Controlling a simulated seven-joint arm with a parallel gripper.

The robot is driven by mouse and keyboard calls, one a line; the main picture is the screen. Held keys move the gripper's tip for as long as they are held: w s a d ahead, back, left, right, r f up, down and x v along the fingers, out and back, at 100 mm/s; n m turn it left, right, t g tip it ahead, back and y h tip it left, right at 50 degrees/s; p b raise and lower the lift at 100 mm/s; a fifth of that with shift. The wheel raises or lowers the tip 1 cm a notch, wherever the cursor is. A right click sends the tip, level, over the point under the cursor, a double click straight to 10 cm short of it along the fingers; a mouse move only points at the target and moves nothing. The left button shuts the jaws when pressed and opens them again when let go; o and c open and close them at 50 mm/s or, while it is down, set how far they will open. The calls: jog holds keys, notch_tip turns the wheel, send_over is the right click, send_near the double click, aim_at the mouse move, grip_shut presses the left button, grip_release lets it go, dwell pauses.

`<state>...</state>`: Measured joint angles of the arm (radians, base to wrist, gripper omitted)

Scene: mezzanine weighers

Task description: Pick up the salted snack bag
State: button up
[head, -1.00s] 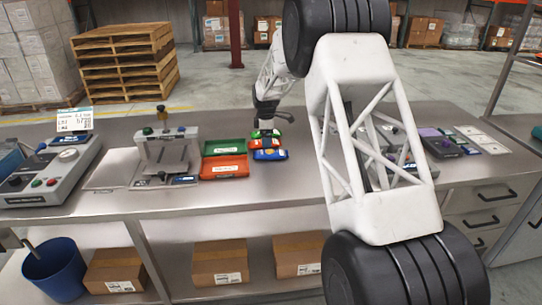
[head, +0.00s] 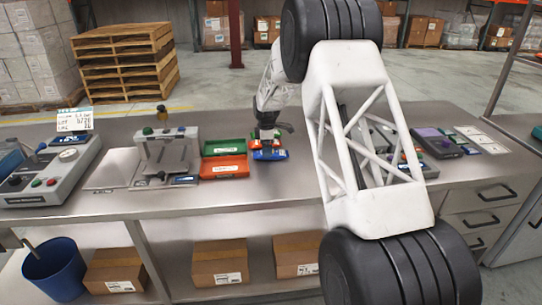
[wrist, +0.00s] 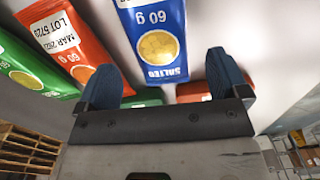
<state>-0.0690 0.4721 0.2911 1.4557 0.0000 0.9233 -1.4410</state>
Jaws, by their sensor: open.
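The salted snack bag is a blue bag (wrist: 148,18) marked "SALTED" and "60 g", with a round yellow chip picture. In the wrist view it lies at top centre, its near end between the two blue fingertips. My gripper (wrist: 164,70) is open, with a gap on either side of the bag. I cannot tell whether the fingers are at bag height.
A red bag (wrist: 68,38) and a green bag (wrist: 25,70) lie beside the blue one. A green tray (head: 224,147) and a red tray (head: 224,166) sit to the left. A press-like fixture (head: 165,150) stands further left.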

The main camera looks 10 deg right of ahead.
jog(key=shift+f, duration=1.65)
jog(key=c, duration=1.1)
jog(key=shift+o, duration=0.2)
jog(key=shift+r, duration=0.1)
jog(key=shift+r, duration=0.7)
notch_tip(320, 180, up, 2)
jog(key=shift+r, duration=0.1)
jog(key=s, duration=1)
jog(key=s+d+r, duration=0.1)
jog(key=s, duration=0.5)
jog(key=shift+r, duration=0.1)
